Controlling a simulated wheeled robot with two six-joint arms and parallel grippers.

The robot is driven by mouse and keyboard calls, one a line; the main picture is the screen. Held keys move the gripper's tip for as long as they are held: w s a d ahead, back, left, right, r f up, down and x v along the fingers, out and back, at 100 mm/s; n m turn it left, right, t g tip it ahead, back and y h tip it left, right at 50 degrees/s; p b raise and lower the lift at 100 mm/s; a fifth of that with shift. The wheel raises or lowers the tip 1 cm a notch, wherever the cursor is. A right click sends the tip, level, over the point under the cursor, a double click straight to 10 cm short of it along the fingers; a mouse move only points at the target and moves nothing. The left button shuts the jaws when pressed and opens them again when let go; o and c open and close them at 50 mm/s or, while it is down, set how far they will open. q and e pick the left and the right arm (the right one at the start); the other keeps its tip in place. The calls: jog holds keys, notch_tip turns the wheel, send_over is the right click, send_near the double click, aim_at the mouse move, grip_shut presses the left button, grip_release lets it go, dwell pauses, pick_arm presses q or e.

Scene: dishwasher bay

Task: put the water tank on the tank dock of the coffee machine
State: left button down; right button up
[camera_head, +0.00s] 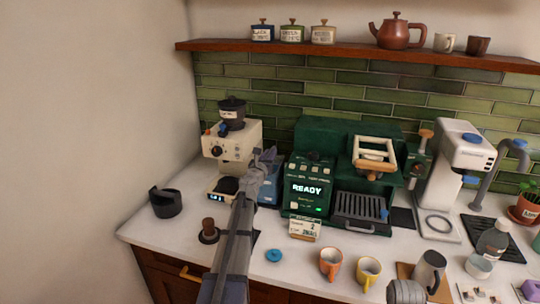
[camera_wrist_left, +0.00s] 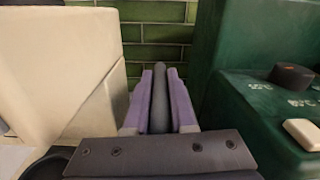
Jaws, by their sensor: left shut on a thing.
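The coffee machine (camera_head: 318,150) is dark green with a lit READY display, and its green side and top also show at the right of the left wrist view (camera_wrist_left: 235,110). The blue water tank (camera_head: 268,190) is beside the machine's left side, partly hidden behind my left arm. My left gripper (camera_head: 266,160) is above it, between grinder and machine. In the left wrist view its purple fingers are shut on the tank's dark grey handle (camera_wrist_left: 160,100). The tank dock is not clearly visible. I cannot tell whether the tank rests on it.
The cream grinder (camera_head: 232,148) stands close on the left, leaving a narrow gap. A tamper (camera_head: 208,231), a blue disc (camera_head: 274,255) and two cups, orange (camera_head: 331,263) and yellow (camera_head: 368,272), are in front. A wooden shelf (camera_head: 350,52) runs above.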

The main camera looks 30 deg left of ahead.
pick_arm(q)
jog(key=shift+f, duration=0.15)
dwell(0.3)
jog(key=c, duration=0.7)
grip_release()
jog(key=shift+s, duration=0.15)
jog(key=v, duration=0.7)
jog(key=shift+s+d, duration=0.1)
jog(key=shift+s, duration=0.2)
